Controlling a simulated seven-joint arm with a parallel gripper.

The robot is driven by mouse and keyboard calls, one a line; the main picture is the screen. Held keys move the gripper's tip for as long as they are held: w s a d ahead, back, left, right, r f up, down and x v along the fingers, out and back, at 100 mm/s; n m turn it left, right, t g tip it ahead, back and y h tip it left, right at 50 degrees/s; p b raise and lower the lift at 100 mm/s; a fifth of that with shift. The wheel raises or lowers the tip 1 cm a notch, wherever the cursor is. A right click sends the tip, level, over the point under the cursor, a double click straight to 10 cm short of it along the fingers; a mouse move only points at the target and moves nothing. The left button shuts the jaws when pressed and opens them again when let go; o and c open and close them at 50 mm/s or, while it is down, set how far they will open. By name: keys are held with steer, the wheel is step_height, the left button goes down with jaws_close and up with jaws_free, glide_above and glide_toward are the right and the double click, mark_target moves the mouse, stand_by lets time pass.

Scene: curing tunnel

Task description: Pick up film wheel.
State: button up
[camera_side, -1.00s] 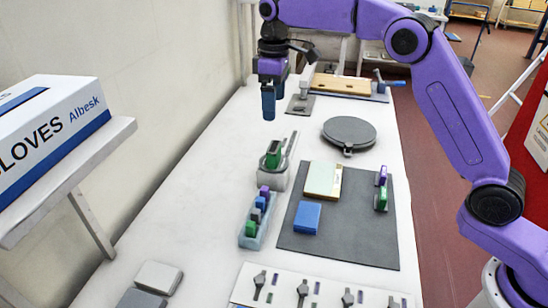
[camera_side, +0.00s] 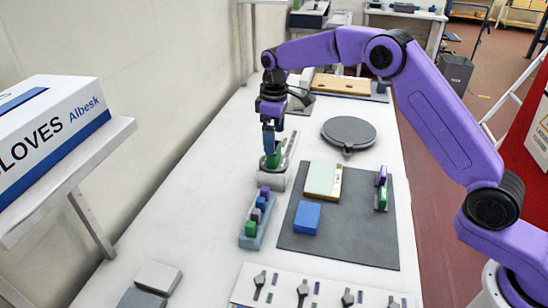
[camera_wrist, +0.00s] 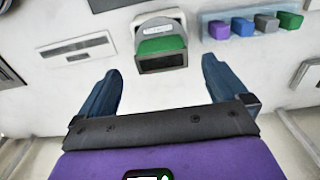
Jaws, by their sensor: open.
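I cannot tell for sure which thing is the film wheel. A green block-like piece (camera_side: 274,159) with a dark front stands in a light grey holder (camera_side: 272,181); the piece also shows in the wrist view (camera_wrist: 161,48), near the top middle. My gripper (camera_side: 270,147) is right above this piece, pointing down. In the wrist view my gripper (camera_wrist: 161,68) has its two blue fingers wide apart, one at each side of the piece, with nothing held. Whether the tips are level with the piece is unclear.
A rack (camera_side: 252,233) of small coloured blocks stands in front of the holder. A round grey plate (camera_side: 349,132) is behind the mat.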

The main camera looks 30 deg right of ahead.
mark_target(274, 162)
steer(key=shift+s+f, duration=0.1)
steer(key=shift+f, duration=3.15)
steer(key=shift+c, duration=0.3)
steer(key=c, duration=1.1)
